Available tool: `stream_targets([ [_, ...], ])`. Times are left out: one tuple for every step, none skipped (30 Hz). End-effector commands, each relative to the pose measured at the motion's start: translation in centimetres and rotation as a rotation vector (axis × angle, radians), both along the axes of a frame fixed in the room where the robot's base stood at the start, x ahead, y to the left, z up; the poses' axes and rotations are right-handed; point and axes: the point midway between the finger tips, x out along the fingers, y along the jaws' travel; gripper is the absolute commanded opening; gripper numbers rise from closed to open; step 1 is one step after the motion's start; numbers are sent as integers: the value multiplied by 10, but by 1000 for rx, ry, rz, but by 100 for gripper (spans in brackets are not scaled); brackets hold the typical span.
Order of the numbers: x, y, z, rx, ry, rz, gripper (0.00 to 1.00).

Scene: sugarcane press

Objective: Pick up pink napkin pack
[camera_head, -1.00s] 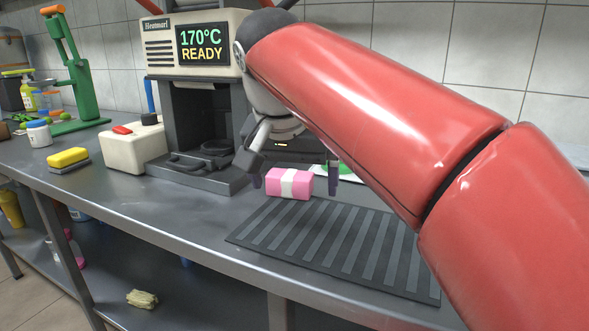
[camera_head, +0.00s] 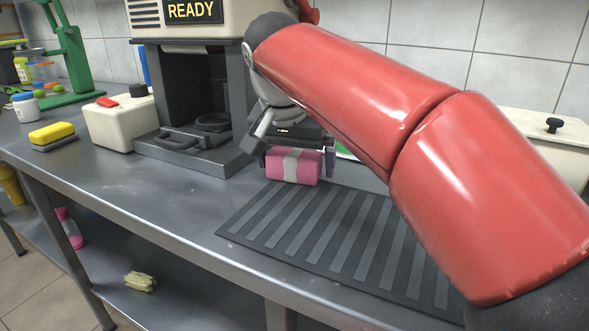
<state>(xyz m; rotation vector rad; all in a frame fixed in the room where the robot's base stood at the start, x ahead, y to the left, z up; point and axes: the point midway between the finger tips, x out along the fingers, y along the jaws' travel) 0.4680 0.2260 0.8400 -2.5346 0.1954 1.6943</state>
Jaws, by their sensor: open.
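The pink napkin pack (camera_head: 310,169), a pink block with a pale band around its middle, is on the steel counter at the far left corner of the dark ribbed mat. My gripper (camera_head: 298,164) is directly at the pack, pointing down, with one dark finger at its left end and the other at its right end. The jaws are open around the pack. Whether a finger touches it I cannot tell. My red arm comes in from the right and hides part of the counter behind.
The dark ribbed mat (camera_head: 262,224) lies in front of the pack. The press machine (camera_head: 185,16) stands behind to the left. A white box (camera_head: 108,128) and a yellow sponge (camera_head: 50,132) are further left. The steel counter (camera_head: 120,190) is clear at front left.

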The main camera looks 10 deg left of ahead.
Motion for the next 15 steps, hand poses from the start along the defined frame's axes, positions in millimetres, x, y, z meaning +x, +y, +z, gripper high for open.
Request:
stream_targets([
  [1, 0, -2, 0, 0, 0, 100],
  [1, 0, -2, 0, 0, 0, 100],
  [1, 0, -2, 0, 0, 0, 100],
  [1, 0, -2, 0, 0, 0, 100],
  [1, 0, -2, 0, 0, 0, 100],
  [1, 0, -2, 0, 0, 0, 100],
  [1, 0, -2, 0, 0, 0, 100],
  [1, 0, -2, 0, 0, 0, 97],
  [1, 0, -2, 0, 0, 0, 92],
  [1, 0, -2, 0, 0, 0, 88],
  [1, 0, -2, 0, 0, 0, 84],
  [1, 0, -2, 0, 0, 0, 79],
  [1, 0, -2, 0, 0, 0, 75],
  [1, 0, -2, 0, 0, 0, 71],
  [1, 0, -2, 0, 0, 0, 66],
])
